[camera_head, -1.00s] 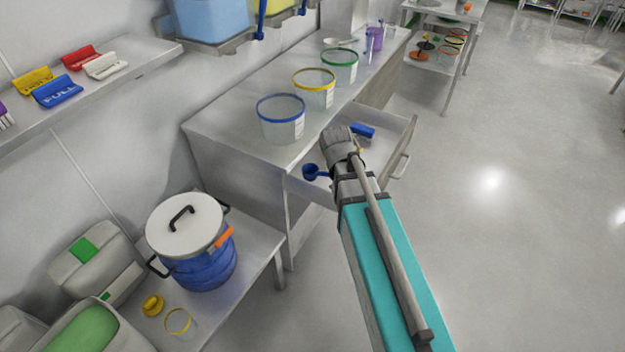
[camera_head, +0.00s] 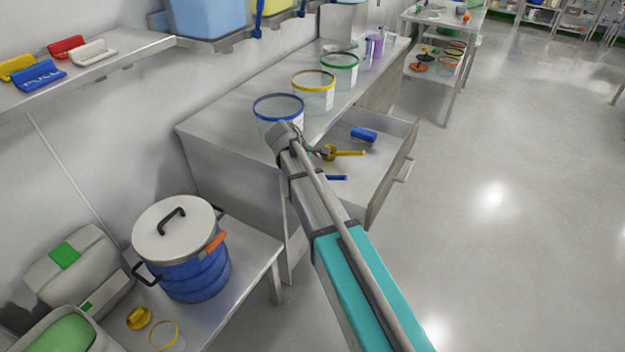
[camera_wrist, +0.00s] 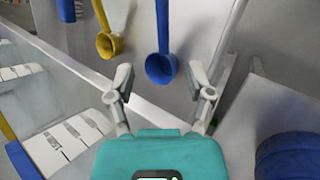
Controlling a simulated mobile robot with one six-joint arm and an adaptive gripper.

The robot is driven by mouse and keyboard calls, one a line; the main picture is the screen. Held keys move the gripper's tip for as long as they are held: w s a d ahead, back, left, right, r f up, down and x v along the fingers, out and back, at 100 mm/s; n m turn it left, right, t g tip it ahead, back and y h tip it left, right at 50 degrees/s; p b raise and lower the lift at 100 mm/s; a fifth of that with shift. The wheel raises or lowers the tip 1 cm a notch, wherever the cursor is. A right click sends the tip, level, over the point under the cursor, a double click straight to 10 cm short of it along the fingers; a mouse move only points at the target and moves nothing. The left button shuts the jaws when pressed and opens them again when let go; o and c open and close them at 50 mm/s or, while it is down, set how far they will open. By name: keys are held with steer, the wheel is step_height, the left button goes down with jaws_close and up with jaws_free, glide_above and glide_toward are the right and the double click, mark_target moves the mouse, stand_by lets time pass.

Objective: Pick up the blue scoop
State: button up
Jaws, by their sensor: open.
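The blue scoop (camera_wrist: 161,66) lies in the open drawer (camera_head: 392,185), its round bowl toward my gripper and its handle pointing away in the wrist view. In the head view only part of its blue handle (camera_head: 337,178) shows; my arm hides the bowl. My gripper (camera_wrist: 161,84) is open and empty, its two fingers on either side of the near part of the bowl in the wrist picture. I cannot tell how far above the scoop they are. In the head view my gripper is mostly hidden by my arm.
A yellow scoop (camera_wrist: 108,43) lies beside the blue one, and a blue object (camera_head: 363,134) farther along the drawer. Tubs with blue (camera_head: 278,106), yellow (camera_head: 313,92) and green (camera_head: 340,70) rims stand on the counter. A blue lidded drum (camera_head: 197,270) stands nearby. The floor right is clear.

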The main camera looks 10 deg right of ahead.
steer(key=shift+f, duration=0.15)
steer(key=b, duration=0.4)
glide_toward(331, 176)
steer(key=d+f, duration=0.1)
steer(key=f, duration=0.1)
steer(key=shift+w+r+b+x, duration=0.1)
steer(key=shift+w+b+x, duration=0.05)
steer(key=shift+b+x, duration=0.7)
steer(key=shift+w+r+b+x, duration=0.1)
steer(key=shift+w+b+x, duration=0.1)
steer(key=shift+b+x, duration=0.6)
steer(key=shift+d, duration=0.2)
steer(key=shift+w+f, duration=0.1)
steer(key=shift+f, duration=0.1)
steer(key=b+x, duration=0.2)
steer(key=x, duration=0.1)
steer(key=shift+a+f+b, duration=0.1)
steer(key=shift+f+b, duration=0.1)
steer(key=shift+b, duration=0.1)
steer(key=shift+b+x, duration=0.7)
steer(key=shift+x, duration=0.2)
jaws_close()
